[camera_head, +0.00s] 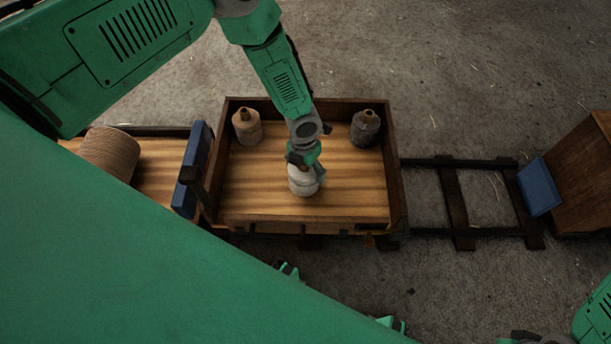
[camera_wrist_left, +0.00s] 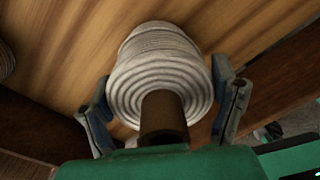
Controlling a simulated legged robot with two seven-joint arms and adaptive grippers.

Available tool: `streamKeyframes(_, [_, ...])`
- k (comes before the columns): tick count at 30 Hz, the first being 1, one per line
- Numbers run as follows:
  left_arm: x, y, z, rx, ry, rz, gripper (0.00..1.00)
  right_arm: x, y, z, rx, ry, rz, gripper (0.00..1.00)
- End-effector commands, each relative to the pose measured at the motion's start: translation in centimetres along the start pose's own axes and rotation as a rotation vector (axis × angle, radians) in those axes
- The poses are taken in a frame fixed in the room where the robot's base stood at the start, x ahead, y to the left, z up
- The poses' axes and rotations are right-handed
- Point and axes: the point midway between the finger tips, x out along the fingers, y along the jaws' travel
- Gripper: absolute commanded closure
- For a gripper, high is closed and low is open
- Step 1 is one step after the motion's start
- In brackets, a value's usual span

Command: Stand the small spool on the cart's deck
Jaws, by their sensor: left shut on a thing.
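The small spool (camera_head: 303,186), wound with pale rope, is upright over the middle of the cart's wooden deck (camera_head: 255,195). My left gripper (camera_head: 304,160) reaches down on it from above. In the left wrist view the gripper's two fingers (camera_wrist_left: 165,115) are closed on either side of the spool (camera_wrist_left: 160,75), with its brown core end facing the camera. I cannot tell whether its base touches the deck, as the far end is hidden. My right gripper's fingers do not show.
A tan spool (camera_head: 247,128) stands in the deck's back left corner and a dark grey spool (camera_head: 365,129) in the back right. Low walls edge the cart. A large rope spool (camera_head: 109,153) lies on the left wagon. Rails (camera_head: 455,205) run right to a wooden box (camera_head: 585,175).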

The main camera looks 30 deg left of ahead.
Motion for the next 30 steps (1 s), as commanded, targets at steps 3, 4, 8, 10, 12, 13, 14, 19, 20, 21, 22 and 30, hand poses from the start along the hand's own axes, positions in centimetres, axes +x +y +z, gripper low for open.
streamKeyframes(3, [2.2, 0.1, -0.1, 0.001, 0.001, 0.0, 0.6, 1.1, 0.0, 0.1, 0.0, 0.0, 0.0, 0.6])
streamKeyframes(4, [2.4, 0.1, 0.0, 0.001, 0.001, 0.0, 0.6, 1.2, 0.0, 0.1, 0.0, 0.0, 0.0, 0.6])
streamKeyframes(8, [2.4, 0.1, 0.0, 0.001, -0.001, 0.0, 0.66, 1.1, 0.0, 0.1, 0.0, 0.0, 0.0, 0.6])
streamKeyframes(10, [2.3, 0.1, 0.0, 0.001, 0.0, 0.0, 0.66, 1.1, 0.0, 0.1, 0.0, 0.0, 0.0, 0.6])
streamKeyframes(12, [2.4, 0.1, 0.0, 0.001, 0.0, 0.0, 0.66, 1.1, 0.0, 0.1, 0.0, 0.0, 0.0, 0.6])
streamKeyframes(13, [2.4, 0.1, 0.0, 0.001, 0.0, 0.0, 0.66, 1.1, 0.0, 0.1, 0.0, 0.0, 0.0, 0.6])
streamKeyframes(14, [2.5, 0.1, 0.0, 0.001, 0.001, 0.0, 0.17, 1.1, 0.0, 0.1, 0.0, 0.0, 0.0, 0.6])
streamKeyframes(19, [2.4, 0.1, 0.0, 0.0, 0.001, 0.0, 0.0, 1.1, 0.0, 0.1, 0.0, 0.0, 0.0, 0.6])
streamKeyframes(20, [2.4, 0.1, 0.0, 0.0, 0.001, 0.0, 0.0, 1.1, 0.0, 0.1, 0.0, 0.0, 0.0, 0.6])
streamKeyframes(21, [2.4, 0.1, 0.0, 0.0, 0.001, 0.0, 0.0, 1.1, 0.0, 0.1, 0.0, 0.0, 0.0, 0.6])
streamKeyframes(22, [2.4, 0.1, 0.0, 0.0, 0.001, 0.0, 0.0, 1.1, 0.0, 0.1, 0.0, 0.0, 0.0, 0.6])
streamKeyframes(30, [-0.3, 0.1, 0.1, -0.001, -0.001, 0.0, 0.0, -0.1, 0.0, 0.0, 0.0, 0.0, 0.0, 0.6])
